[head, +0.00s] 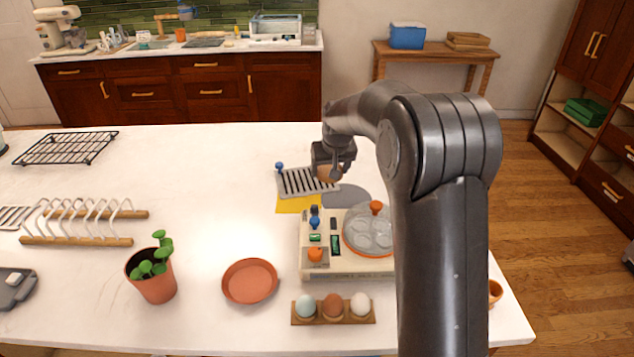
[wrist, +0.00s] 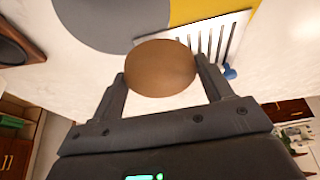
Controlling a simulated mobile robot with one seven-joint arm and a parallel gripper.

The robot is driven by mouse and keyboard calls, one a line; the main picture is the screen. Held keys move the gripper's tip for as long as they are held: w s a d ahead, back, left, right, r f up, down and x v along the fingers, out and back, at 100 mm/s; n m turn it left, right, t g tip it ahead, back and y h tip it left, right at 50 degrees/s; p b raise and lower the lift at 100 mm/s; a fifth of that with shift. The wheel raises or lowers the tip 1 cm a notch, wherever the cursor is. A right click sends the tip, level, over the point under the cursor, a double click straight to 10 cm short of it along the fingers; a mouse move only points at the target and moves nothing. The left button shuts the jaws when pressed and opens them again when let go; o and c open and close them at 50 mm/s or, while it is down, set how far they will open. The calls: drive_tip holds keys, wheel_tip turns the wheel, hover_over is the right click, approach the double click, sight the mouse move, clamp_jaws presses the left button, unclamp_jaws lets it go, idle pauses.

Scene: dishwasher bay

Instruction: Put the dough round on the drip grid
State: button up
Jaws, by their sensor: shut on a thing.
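My gripper (head: 334,162) is over the worktop, near the right end of the drip grid (head: 297,182). It is shut on the dough round, a smooth brown disc (wrist: 160,68) held between both fingers in the wrist view. In the head view the dough round (head: 327,176) is partly hidden by the gripper. The slotted pale grid with a blue knob also shows in the wrist view (wrist: 238,36), beyond the dough and to its right. The dough overlaps the grid's near edge in that view; I cannot tell its height above it.
A yellow sheet (head: 292,205) and a grey disc (head: 347,195) lie beside the grid. An egg cooker (head: 319,265) with a clear lid stands in front. The worktop left of the grid is clear.

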sight(315, 190)
drive_tip(key=a+f, duration=0.1)
drive_tip(key=w+a, duration=0.1)
drive_tip(key=a+f, duration=0.1)
drive_tip(key=a, duration=0.1)
drive_tip(key=shift+w+f, duration=0.25)
drive_tip(key=shift+f, duration=1.95)
drive_tip(key=shift+f, duration=0.15)
drive_tip(key=o, duration=1.2)
